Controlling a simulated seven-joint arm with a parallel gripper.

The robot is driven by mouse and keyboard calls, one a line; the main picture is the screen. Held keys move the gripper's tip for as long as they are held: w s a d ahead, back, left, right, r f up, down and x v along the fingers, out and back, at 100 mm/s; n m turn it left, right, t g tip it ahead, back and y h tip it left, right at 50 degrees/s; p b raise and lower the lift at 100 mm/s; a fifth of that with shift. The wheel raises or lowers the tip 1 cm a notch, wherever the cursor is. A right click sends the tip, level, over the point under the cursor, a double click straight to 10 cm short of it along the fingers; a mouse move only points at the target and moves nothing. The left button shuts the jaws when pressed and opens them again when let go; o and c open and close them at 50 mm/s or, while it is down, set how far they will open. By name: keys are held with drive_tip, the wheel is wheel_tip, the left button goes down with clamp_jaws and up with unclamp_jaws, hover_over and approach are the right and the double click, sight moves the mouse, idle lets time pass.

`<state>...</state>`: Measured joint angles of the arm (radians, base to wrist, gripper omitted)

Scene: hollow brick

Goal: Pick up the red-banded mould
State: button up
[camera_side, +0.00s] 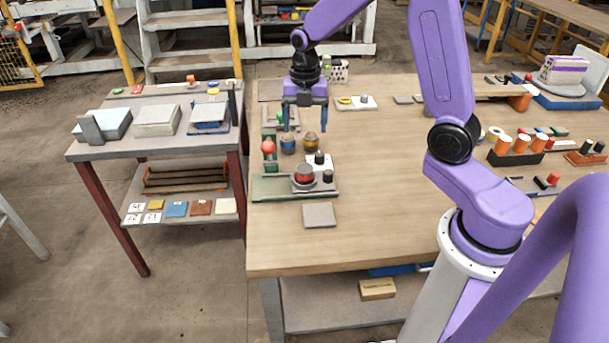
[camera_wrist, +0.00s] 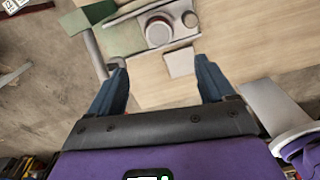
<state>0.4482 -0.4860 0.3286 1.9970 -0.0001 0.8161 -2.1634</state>
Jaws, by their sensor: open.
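My gripper (camera_side: 305,128) is open and empty, fingers pointing down, above the table and farther back than the mould. In the wrist view its fingers (camera_wrist: 160,62) are spread apart, with nothing between them touching.
A blue-banded round piece (camera_side: 288,144) and an ochre-banded one (camera_side: 311,143) stand behind the mould. A flat grey tile (camera_side: 319,215) lies in front. The middle of the table is clear.

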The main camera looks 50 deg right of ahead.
sight(304, 168)
wheel_tip(304, 168, down, 15)
drive_tip(key=shift+w+r, duration=0.15)
drive_tip(key=shift+r, duration=0.05)
idle(0.5)
drive_tip(key=c, duration=1.5)
